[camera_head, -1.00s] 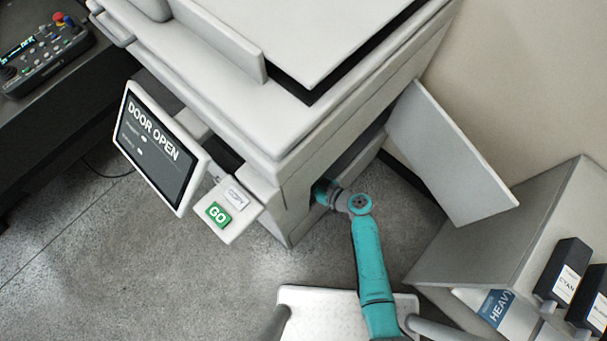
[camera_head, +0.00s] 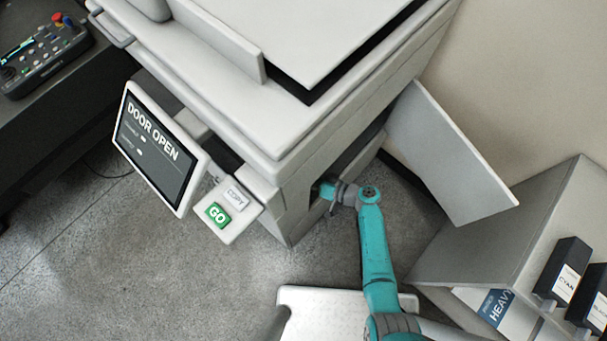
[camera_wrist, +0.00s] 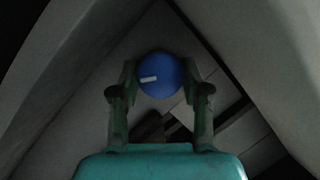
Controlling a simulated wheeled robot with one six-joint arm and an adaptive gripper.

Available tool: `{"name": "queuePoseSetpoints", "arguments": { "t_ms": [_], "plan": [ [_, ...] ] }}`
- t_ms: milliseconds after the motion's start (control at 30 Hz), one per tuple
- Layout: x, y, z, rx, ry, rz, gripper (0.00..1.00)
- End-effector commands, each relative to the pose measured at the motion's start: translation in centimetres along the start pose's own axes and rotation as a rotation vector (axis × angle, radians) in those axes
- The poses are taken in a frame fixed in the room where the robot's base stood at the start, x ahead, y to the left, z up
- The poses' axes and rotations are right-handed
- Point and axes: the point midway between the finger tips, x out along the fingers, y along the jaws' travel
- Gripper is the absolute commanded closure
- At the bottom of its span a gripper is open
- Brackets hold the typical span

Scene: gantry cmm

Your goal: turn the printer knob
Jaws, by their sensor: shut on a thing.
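The printer (camera_head: 290,150) stands in the middle of the head view with its side door (camera_head: 448,155) swung open to the right. Its screen (camera_head: 157,145) reads DOOR OPEN. In the wrist view, a round blue knob (camera_wrist: 159,75) with a white mark lies between my gripper's fingertips (camera_wrist: 160,82). The fingers are closed on its left and right sides. The white mark is nearly level, just left of the knob's middle. In the head view my arm reaches into the printer's dark side opening, which hides the gripper's fingers and the knob.
Below the screen is a shelf with a green GO button (camera_head: 217,214) and a COPY button (camera_head: 235,197). A grey cabinet (camera_head: 500,235) with black CYAN and other cartridges (camera_head: 566,272) stands at the right. A control box (camera_head: 45,55) lies on the dark table at the left.

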Motion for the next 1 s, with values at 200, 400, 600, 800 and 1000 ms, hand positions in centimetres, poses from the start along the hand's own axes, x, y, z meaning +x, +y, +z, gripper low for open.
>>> {"name": "queuePoseSetpoints", "arguments": {
  "t_ms": [200, 400, 600, 800, 1000],
  "plan": [
    [0.0, 0.2, 0.03, 0.192, 0.011, -0.081, 0.88],
    [0.02, 0.3, 0.04, 0.367, 0.021, -0.155, 0.88],
    [0.03, 0.38, 0.13, 0.537, 0.03, -0.226, 0.88],
    [0.06, 0.44, 0.23, 0.684, 0.039, -0.288, 0.88],
    [0.08, 0.46, 0.26, 0.793, 0.046, -0.334, 0.88]
  ]
}}
